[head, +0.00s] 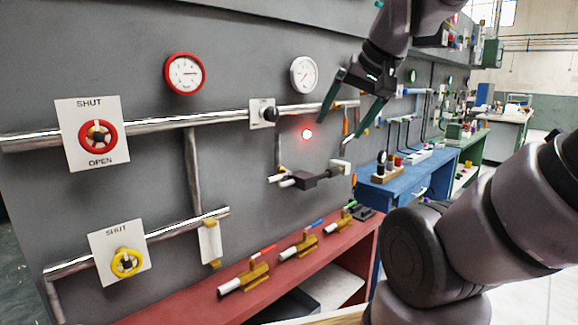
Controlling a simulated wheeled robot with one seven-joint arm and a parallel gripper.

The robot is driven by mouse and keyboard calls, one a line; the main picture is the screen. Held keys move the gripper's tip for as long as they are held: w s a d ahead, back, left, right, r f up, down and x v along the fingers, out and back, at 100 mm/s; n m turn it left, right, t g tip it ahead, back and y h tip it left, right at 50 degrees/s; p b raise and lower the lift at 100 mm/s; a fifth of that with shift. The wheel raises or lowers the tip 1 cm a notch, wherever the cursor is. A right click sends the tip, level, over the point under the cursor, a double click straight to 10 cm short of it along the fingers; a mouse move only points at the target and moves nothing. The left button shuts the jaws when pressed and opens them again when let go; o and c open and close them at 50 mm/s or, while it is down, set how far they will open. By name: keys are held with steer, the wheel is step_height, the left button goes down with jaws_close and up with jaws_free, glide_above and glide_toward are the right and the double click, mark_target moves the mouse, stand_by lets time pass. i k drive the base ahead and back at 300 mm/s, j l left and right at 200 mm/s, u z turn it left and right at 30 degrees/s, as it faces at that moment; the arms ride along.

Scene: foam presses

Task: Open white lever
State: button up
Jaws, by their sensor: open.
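My gripper (343,128) hangs in front of the grey wall at upper centre, its two dark green fingers spread, with nothing between them. Several white parts could be the white lever. A flat white handle (209,242) hangs straight down on the lower pipe, with a yellow piece at its bottom. A dark valve block (306,180) with white pipe ends stands out below my gripper, with a small white piece (341,167) at its right. The brass valves on the red bench (150,315) also have white ends. My gripper appears apart from all of these.
A red handwheel (98,134) and a yellow handwheel (126,263) sit on white plates at left. A red-rimmed gauge (184,74) and a white gauge (304,75) are above the upper pipe (215,119). A red light (307,134) glows nearby. A blue bench (408,178) stands at right.

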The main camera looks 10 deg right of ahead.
mark_target(276, 178)
steer(key=i+l+u, duration=0.15)
steer(key=l, duration=0.2)
steer(key=i+l+u, duration=0.15)
steer(key=l, duration=0.25)
steer(key=i+l+u, duration=0.15)
steer(key=l, duration=0.25)
steer(key=i+l+u, duration=0.1)
steer(key=i+l, duration=0.15)
steer(key=l, duration=0.15)
steer(key=i+l+u, duration=0.15)
steer(key=l, duration=0.3)
steer(key=l+u, duration=0.15)
steer(key=l, duration=0.25)
steer(key=i+l+u, duration=0.15)
steer(key=l, duration=0.35)
